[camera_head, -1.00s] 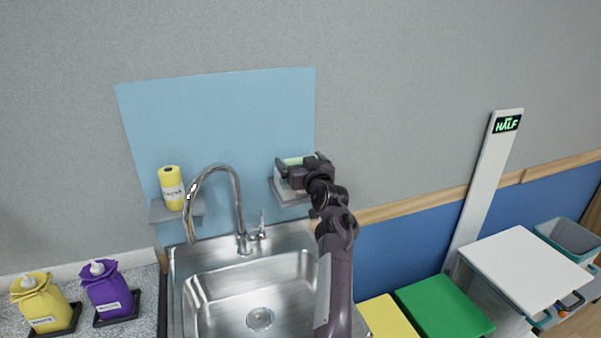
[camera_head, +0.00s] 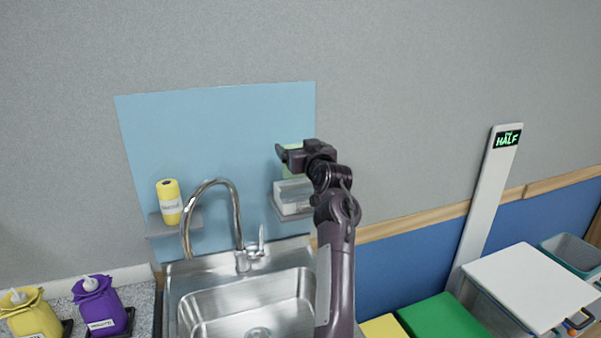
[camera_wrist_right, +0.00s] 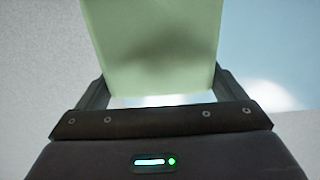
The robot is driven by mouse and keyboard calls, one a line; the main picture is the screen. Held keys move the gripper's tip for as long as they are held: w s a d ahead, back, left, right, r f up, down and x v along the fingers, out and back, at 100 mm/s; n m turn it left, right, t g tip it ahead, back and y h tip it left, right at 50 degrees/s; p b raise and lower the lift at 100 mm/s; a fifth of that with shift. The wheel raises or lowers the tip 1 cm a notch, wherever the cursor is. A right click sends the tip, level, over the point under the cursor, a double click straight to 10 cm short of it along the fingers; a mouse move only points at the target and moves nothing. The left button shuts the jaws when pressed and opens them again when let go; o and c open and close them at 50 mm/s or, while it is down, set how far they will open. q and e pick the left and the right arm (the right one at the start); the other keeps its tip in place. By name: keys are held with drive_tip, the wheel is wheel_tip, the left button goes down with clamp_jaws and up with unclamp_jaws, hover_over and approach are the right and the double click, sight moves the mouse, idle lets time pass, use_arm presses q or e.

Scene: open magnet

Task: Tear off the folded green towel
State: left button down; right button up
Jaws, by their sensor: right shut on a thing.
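The green towel (camera_wrist_right: 152,45) fills the upper middle of the right wrist view, between the fingers of my right gripper. In the head view a strip of the green towel (camera_head: 294,170) hangs just under my right gripper (camera_head: 284,155), above a white dispenser box (camera_head: 291,196) on a small grey wall shelf. My right gripper is shut on the towel and stands above the box. Whether the towel's lower end is still joined to the box is partly hidden by my arm. My left gripper is out of view.
A yellow roll (camera_head: 170,202) stands on a left wall shelf (camera_head: 160,228). The tap (camera_head: 238,215) and steel sink (camera_head: 250,300) are below. A white-topped bin (camera_head: 528,285) is at right.

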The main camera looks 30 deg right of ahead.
wheel_tip(320, 180, up, 11)
drive_tip(key=shift+r+b, duration=0.1)
drive_tip(key=shift+b, duration=1.15)
wheel_tip(320, 180, up, 8)
drive_tip(key=p, duration=0.5)
drive_tip(key=shift+r+p, duration=0.2)
drive_tip(key=shift+p, duration=0.2)
